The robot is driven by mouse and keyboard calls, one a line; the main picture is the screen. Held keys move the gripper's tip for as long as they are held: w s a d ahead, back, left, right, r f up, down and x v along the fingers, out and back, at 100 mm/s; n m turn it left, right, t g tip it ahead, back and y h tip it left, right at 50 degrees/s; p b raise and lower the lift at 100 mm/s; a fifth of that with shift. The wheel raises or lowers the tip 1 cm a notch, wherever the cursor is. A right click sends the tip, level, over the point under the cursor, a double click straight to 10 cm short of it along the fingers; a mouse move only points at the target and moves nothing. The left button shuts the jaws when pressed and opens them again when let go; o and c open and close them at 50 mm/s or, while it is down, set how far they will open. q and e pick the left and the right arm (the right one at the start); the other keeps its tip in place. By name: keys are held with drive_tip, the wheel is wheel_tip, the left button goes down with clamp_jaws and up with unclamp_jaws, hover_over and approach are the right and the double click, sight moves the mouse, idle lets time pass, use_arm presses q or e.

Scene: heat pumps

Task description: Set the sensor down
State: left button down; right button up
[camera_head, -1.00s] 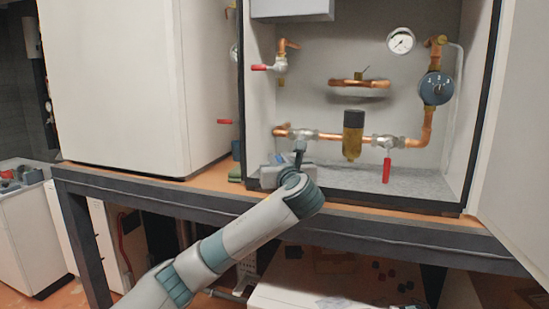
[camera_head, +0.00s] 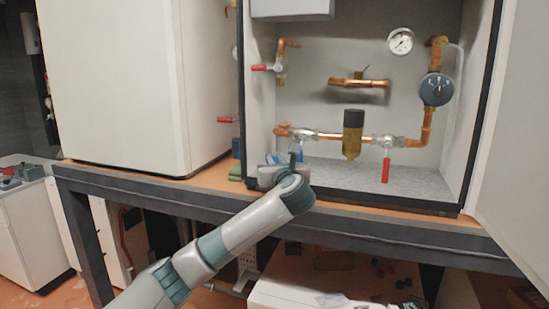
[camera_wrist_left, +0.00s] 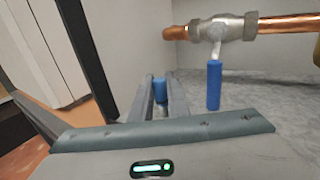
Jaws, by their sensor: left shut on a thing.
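My left gripper (camera_head: 284,162) is at the front left corner inside the open cabinet (camera_head: 345,178), low over its speckled floor and partly hidden behind my wrist. In the left wrist view my left gripper (camera_wrist_left: 161,92) has a small blue piece (camera_wrist_left: 160,89) between its two grey fingers, which are shut on it. This seems to be the sensor; only its end shows. Whether it touches the floor is hidden. My right gripper is not in view.
A copper pipe (camera_head: 345,137) with valves runs just behind the gripper. A blue valve handle (camera_wrist_left: 214,85) hangs right of the fingers. A red handle (camera_head: 386,170) and a brass filter (camera_head: 352,136) are farther right. The cabinet floor there is clear.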

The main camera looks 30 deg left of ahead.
use_arm(q)
drive_tip(key=shift+f, duration=0.1)
drive_tip(key=c, duration=1.7)
unclamp_jaws()
